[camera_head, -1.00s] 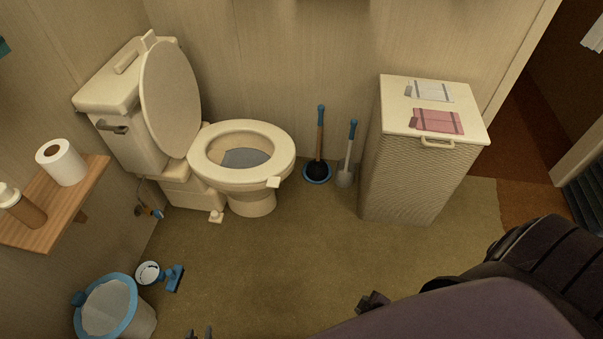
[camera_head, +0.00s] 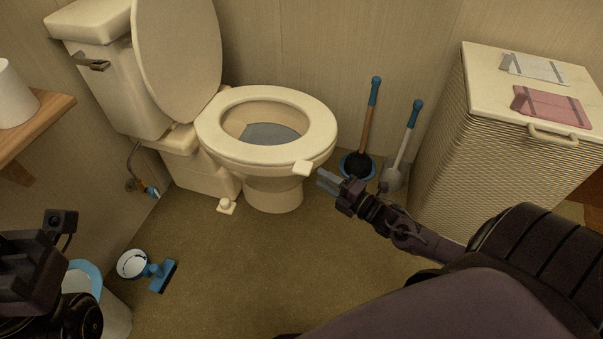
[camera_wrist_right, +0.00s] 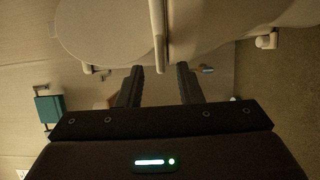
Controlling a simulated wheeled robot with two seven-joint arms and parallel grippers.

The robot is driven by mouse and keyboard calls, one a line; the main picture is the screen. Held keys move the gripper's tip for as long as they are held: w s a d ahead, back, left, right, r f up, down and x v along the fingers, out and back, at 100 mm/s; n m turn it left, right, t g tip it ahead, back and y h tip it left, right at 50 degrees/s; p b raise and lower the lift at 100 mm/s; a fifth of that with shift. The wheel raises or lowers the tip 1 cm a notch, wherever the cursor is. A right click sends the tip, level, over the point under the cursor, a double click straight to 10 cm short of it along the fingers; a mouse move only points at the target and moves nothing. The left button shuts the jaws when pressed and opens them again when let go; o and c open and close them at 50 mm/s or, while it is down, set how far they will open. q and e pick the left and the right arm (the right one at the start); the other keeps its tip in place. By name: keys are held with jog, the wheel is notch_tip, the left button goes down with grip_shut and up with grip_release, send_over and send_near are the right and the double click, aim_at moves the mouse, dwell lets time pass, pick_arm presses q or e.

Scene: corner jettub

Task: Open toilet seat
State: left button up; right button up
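The cream toilet stands at the back left with its lid (camera_head: 180,55) raised against the tank. The ring-shaped seat (camera_head: 318,135) lies down on the bowl (camera_head: 272,190). A small pale tab (camera_head: 306,168) sticks out at the seat's front right. My right gripper (camera_head: 326,180) is just right of this tab and points at it. In the right wrist view its two fingers (camera_wrist_right: 159,85) are apart, with a pale strip, likely the seat's edge (camera_wrist_right: 159,35), ahead of the gap. My left gripper (camera_head: 60,222) shows partly at the left edge; its finger opening is unclear.
A plunger (camera_head: 368,125) and a brush (camera_head: 404,140) stand behind my right gripper. A wicker hamper (camera_head: 470,140) is at the right. A blue scrubbing tool (camera_head: 160,272) lies on the floor. A wooden shelf (camera_head: 50,115) juts out at the left.

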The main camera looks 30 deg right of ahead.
aim_at(307, 167)
jog(key=b+x, duration=0.2)
jog(key=x, duration=0.4)
jog(key=shift+w, duration=0.35)
grip_shut()
